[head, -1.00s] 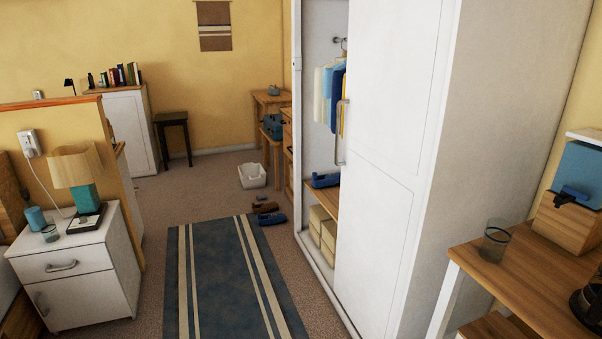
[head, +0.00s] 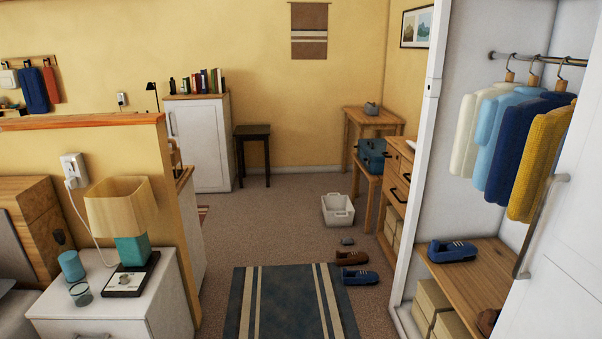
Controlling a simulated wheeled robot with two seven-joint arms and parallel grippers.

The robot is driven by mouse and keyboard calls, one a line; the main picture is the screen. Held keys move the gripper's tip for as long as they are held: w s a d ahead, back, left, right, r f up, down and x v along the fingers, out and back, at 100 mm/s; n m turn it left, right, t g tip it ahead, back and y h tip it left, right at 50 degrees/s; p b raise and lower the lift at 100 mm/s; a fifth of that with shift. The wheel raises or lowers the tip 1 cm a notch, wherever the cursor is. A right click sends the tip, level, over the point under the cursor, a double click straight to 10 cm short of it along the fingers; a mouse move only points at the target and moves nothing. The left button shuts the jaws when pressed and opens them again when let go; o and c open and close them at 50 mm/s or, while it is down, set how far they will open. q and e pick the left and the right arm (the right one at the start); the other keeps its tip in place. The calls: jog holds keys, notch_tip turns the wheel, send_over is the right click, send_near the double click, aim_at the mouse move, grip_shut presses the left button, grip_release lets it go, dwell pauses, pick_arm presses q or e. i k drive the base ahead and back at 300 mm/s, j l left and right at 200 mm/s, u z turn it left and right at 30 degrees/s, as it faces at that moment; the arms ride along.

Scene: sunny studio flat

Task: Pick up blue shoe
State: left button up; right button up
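A blue shoe (head: 452,251) with pale stripes rests on the wooden shelf (head: 480,277) inside the open wardrobe at the right. Another blue shoe (head: 359,277) lies on the carpet by the far right corner of the striped rug. A brown shoe (head: 351,258) lies on the floor just behind it. Neither of my grippers shows in the head view.
A dark blue striped rug (head: 275,305) lies ahead on the floor. A white nightstand (head: 115,302) with a lamp stands at the left. The wardrobe's door edge (head: 427,150) rises at the right.

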aim_at(359, 277)
jog(key=i, duration=0.7)
jog(key=i+z, duration=0.15)
jog(key=i, duration=0.55)
jog(key=i+j, duration=0.2)
jog(key=i, duration=0.5)
jog(key=i+j+z, duration=0.1)
jog(key=i+z, duration=0.35)
jog(key=i+j+z, duration=0.2)
jog(key=z, duration=0.3)
jog(key=i+j+z, duration=0.65)
jog(key=j+z, duration=0.25)
jog(key=i+j+z, duration=0.2)
jog(key=j+z, duration=0.25)
